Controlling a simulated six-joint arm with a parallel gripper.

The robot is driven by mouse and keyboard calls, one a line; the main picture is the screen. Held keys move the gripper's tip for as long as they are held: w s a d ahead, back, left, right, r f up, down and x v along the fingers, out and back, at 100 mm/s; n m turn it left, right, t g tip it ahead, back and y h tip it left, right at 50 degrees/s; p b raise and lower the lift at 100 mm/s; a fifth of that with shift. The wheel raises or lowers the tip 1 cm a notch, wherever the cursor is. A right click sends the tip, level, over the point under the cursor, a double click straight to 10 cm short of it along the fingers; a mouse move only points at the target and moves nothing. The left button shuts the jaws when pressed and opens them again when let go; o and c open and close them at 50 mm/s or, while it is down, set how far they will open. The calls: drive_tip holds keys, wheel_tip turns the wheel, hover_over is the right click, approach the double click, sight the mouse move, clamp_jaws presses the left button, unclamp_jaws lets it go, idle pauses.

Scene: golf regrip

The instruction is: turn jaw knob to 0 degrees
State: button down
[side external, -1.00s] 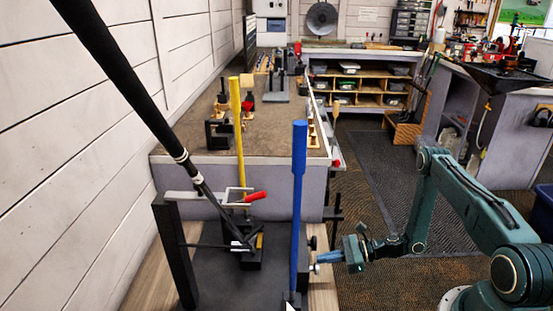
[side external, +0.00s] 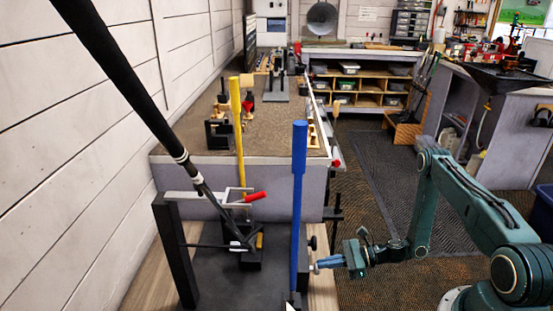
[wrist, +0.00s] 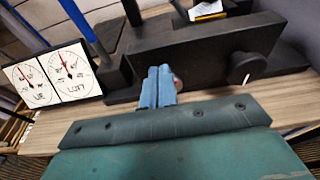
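My gripper (side external: 317,265) has its blue fingers close together, with their tips at the right side of the black fixture (side external: 215,270). In the wrist view the fingers (wrist: 159,72) look nearly touching, in front of the fixture's dark block (wrist: 205,50). A small round knob (wrist: 177,84) shows partly behind the right finger; the fingers hide the rest, and I cannot tell whether they touch it. A black round knob with a white mark (wrist: 247,66) stands clear to the right. It seems to be the dark knob (side external: 312,243) above my fingertips. I cannot tell which is the jaw knob.
Two dial gauges (wrist: 48,74) stand left of my fingers. A blue upright post (side external: 298,190) rises close to my fingertips. A golf club (side external: 125,75) slants into the fixture, near a red-handled clamp (side external: 254,196). Open floor (side external: 390,290) lies under my arm.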

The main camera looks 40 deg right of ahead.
drive_tip(key=shift+s+a+f, duration=0.2)
drive_tip(key=shift+s+a, duration=0.05)
idle(0.5)
drive_tip(key=shift+r, duration=0.45)
drive_tip(key=shift+s+d, duration=0.1)
drive_tip(key=shift+s, duration=0.05)
drive_tip(key=shift+f+v, duration=0.2)
drive_tip(key=shift+v, duration=0.75)
drive_tip(key=shift+f+v, duration=0.25)
drive_tip(key=shift+v, duration=0.65)
drive_tip(key=shift+f+v, duration=0.2)
drive_tip(key=shift+v, duration=0.75)
drive_tip(key=shift+s+d, duration=0.1)
drive_tip(key=shift+d, duration=0.1)
drive_tip(key=shift+w+d, duration=0.3)
drive_tip(key=shift+d, duration=0.25)
drive_tip(key=shift+w+d, duration=0.25)
drive_tip(key=shift+d, duration=0.35)
drive_tip(key=shift+w+a, duration=0.1)
drive_tip(key=shift+a, duration=0.05)
drive_tip(key=r+x, duration=0.1)
drive_tip(key=x, duration=0.5)
drive_tip(key=shift+w+a, duration=0.3)
